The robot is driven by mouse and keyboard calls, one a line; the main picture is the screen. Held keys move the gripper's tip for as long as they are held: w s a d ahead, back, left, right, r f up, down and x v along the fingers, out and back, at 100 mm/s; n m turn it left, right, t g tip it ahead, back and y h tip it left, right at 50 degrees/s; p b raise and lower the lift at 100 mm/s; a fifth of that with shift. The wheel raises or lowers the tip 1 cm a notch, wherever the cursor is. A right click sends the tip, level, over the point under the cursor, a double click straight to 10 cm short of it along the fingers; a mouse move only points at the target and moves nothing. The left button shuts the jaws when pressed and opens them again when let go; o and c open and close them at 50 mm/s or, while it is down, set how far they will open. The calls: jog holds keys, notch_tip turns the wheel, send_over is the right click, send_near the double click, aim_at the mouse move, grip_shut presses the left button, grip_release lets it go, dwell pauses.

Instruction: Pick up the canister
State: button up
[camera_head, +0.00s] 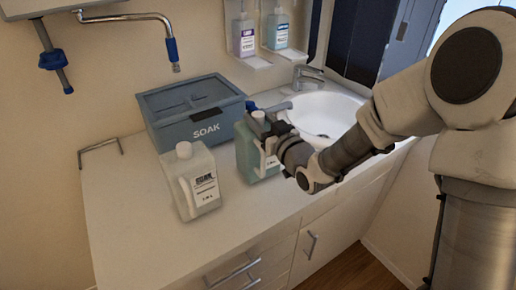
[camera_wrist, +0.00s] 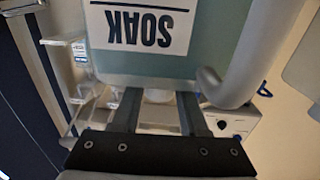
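A teal canister (camera_head: 247,152) with a pale label stands upright on the counter, right of a white canister (camera_head: 190,203) with a white cap and a printed label. My gripper (camera_head: 268,128) is at the upper right of the teal canister and partly covers it. In the wrist view, a teal canister body (camera_wrist: 215,45) fills the top, with an upside-down SOAK label (camera_wrist: 140,27) and a handle at right. My gripper's fingers (camera_wrist: 158,112) are apart and reach to the canister's edge. A pale part shows between them; I see no clear grip on it.
A blue lidded box (camera_head: 165,130) marked SOAK stands behind the canisters. A sink (camera_head: 325,112) with a tap (camera_head: 308,76) lies to the right. Two bottles (camera_head: 245,35) sit on wall holders. The counter front (camera_head: 130,225) is clear at left.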

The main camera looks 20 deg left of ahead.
grip_shut()
jog(key=shift+r, duration=0.1)
dwell(0.8)
jog(key=shift+w+a+r, duration=0.1)
jog(key=shift+r, duration=0.1)
